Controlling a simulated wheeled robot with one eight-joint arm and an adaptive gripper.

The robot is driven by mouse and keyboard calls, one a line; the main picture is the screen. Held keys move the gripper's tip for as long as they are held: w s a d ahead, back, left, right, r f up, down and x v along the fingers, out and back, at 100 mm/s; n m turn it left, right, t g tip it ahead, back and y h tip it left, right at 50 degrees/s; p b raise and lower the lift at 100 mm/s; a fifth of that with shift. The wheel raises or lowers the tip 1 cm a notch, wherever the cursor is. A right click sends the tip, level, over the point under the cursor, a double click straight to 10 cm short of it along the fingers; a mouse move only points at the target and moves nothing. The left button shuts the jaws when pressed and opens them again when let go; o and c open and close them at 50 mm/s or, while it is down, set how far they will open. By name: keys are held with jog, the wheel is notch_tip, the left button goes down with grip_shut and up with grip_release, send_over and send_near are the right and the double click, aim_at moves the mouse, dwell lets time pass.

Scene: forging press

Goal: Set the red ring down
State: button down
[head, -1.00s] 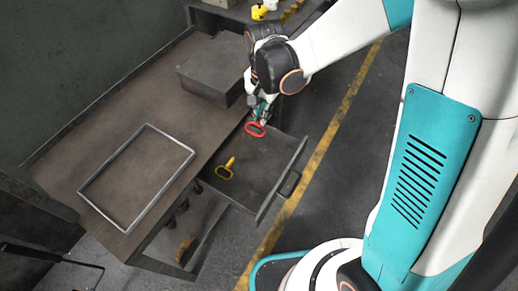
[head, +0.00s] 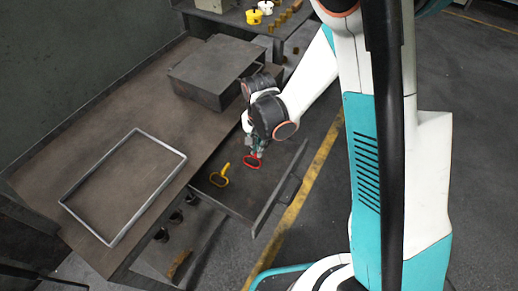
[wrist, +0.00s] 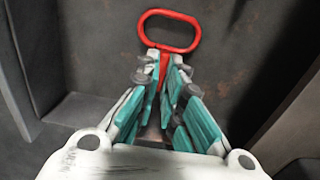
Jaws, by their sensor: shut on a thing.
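The red ring (head: 250,167) is an oblong loop with a flat stem. It hangs from my gripper (head: 257,150) over the open drawer (head: 279,196) in the head view. In the wrist view my gripper (wrist: 162,70) is shut on the stem of the red ring (wrist: 170,48), and the loop sticks out past the fingertips. The dark drawer floor (wrist: 235,55) lies behind it. I cannot tell whether the ring touches the floor. A yellow ring (head: 224,168) with a stem lies in the drawer, left of the red one.
A metal frame (head: 149,201) lies on the brown bench (head: 60,165). A dark box (head: 215,72) stands at the bench's far end. Yellow and white items (head: 260,12) sit on a surface at the back. Drawer floor is free in front of the red ring.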

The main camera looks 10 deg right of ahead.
jog(key=shift+f, duration=0.15)
jog(key=c, duration=1.7)
grip_release()
jog(key=s+d+r+n+t+p, duration=0.2)
jog(key=s+d+r+p, duration=0.1)
jog(key=r, duration=1)
jog(key=s+d+r+n+t+p, duration=0.1)
jog(key=s+d+r+p, duration=0.15)
jog(key=r, duration=0.95)
jog(key=shift+s+d+r+n+t, duration=0.75)
jog(key=shift+s+d+r, duration=0.4)
jog(key=shift+s, duration=0.45)
jog(key=shift+s+d+r+n+t, duration=0.75)
jog(key=shift+s+d+r, duration=0.4)
jog(key=shift+s, duration=0.4)
jog(key=shift+s+d+r+n+t, duration=0.6)
jog(key=shift+s+d+r+n, duration=0.3)
jog(key=shift+s+d, duration=0.55)
